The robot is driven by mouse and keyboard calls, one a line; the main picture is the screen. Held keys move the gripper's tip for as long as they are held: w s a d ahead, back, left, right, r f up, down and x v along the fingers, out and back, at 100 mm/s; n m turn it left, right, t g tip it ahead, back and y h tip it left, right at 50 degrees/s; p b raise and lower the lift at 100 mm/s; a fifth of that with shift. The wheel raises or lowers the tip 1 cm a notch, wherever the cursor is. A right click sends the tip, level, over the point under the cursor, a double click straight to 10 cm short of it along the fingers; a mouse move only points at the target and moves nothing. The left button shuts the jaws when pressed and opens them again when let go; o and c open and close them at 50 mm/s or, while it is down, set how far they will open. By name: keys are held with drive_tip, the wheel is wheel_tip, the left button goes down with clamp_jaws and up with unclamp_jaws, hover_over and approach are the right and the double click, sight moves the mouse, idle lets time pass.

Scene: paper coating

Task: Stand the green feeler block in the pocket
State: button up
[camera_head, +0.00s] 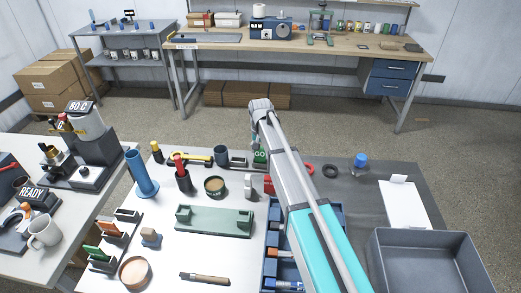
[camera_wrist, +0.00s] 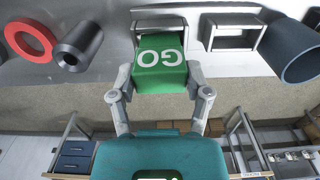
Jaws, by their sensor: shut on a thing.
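The green feeler block (camera_wrist: 160,64), marked GO in white, is between the two fingers of my gripper (camera_wrist: 160,82) in the wrist view. My gripper is shut on it. The block's far end meets a grey, open-framed pocket (camera_wrist: 139,24); how deep it sits in the frame cannot be told. A second grey pocket (camera_wrist: 234,43) stands beside it and looks empty. In the head view the green block (camera_head: 260,156) shows just left of my arm, which hides much of the gripper and pocket.
A dark blue cup (camera_wrist: 293,50) is near the second pocket. A dark cylinder (camera_wrist: 79,47) and a red ring (camera_wrist: 30,41) lie on the other side. A green fixture (camera_head: 214,222) and blue tray (camera_head: 272,250) are nearer me. A grey bin (camera_head: 378,262) stands right.

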drive_tip(key=shift+f+b, duration=0.7)
drive_tip(key=shift+f, duration=0.05)
idle(0.4)
drive_tip(key=o, duration=1.2)
drive_tip(key=shift+r, duration=0.1)
